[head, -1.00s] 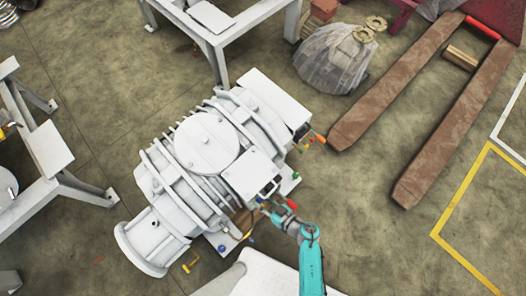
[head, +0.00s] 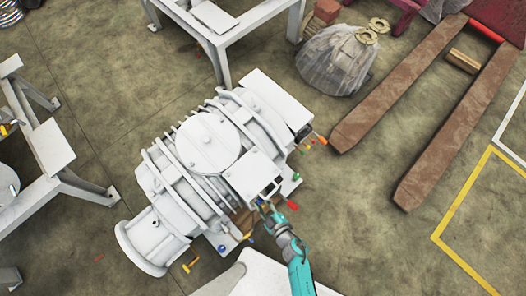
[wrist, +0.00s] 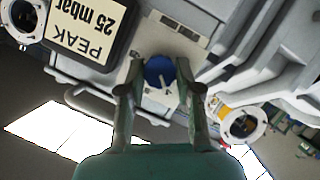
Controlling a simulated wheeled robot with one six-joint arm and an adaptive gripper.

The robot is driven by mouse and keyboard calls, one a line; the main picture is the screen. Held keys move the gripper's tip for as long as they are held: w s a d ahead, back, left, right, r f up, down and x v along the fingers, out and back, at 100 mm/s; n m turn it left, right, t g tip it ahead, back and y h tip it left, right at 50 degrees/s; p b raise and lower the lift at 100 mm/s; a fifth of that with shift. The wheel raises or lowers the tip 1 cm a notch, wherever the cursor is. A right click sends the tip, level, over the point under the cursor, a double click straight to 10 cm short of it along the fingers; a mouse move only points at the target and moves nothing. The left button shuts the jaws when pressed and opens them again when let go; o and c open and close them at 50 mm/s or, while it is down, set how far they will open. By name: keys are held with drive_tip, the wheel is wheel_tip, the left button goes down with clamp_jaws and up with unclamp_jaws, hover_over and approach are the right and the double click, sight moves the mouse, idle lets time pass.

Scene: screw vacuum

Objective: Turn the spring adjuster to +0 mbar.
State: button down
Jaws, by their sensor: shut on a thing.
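The spring adjuster (wrist: 160,72) is a round blue knob with a pale pointer mark, in the middle of the wrist view on the light face of the pump (head: 208,165). My gripper (wrist: 159,66) has one finger on each side of the knob and is shut on it. I cannot read any scale around the knob, so its setting is unclear. In the head view, my gripper (head: 265,207) is at the pump's lower right side, and the knob is hard to make out there.
A label (wrist: 90,30) reading "PEAK 25 mbar" appears upside down beside the knob. Round pale fittings flank the area, one at right (wrist: 241,125). Coloured-handled tools lie on the floor near the pump, including a red one (head: 292,205).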

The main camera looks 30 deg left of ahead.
drive_tip(key=n+t, duration=0.2)
drive_tip(key=n, duration=0.1)
drive_tip(key=shift+s+a+f, duration=0.1)
drive_tip(key=shift+s+f, duration=0.05)
drive_tip(key=shift+f+n+t+y, duration=0.15)
drive_tip(key=shift+n+t, duration=0.3)
drive_tip(key=shift+n, duration=0.55)
drive_tip(key=shift+r+n+t+y, duration=0.15)
drive_tip(key=shift+n+t, duration=0.3)
drive_tip(key=shift+n, duration=0.55)
drive_tip(key=shift+f, duration=0.1)
drive_tip(key=c, duration=0.8)
unclamp_jaws()
drive_tip(key=shift+s, duration=0.1)
drive_tip(key=shift+v, duration=6)
